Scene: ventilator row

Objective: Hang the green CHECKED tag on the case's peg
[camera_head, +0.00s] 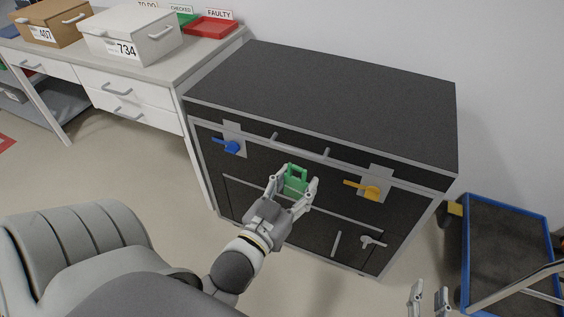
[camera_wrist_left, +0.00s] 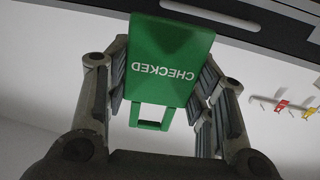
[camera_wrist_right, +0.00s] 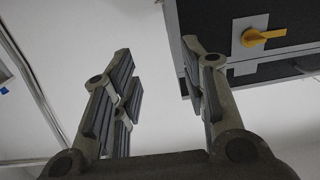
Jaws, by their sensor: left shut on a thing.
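The green CHECKED tag (camera_head: 296,187) is held between the fingertips of my left gripper (camera_head: 294,183), in front of the case. In the left wrist view the tag (camera_wrist_left: 172,60) shows its white lettering upside down, with its open loop toward the bottom. The black case (camera_head: 330,95) has grey trim, a blue handle (camera_head: 226,146) at left and a yellow handle (camera_head: 370,190) at right. The tag appears apart from the front, but the gap is hard to judge. I cannot clearly make out the peg. My right gripper (camera_head: 430,291) is open and empty, low at right.
A white bench (camera_head: 165,72) at left holds a brown box (camera_head: 50,22), a white box (camera_head: 130,35) and a red FAULTY tray (camera_head: 210,27). A blue-edged cart (camera_head: 505,197) stands right of the case. The floor between bench and case is clear.

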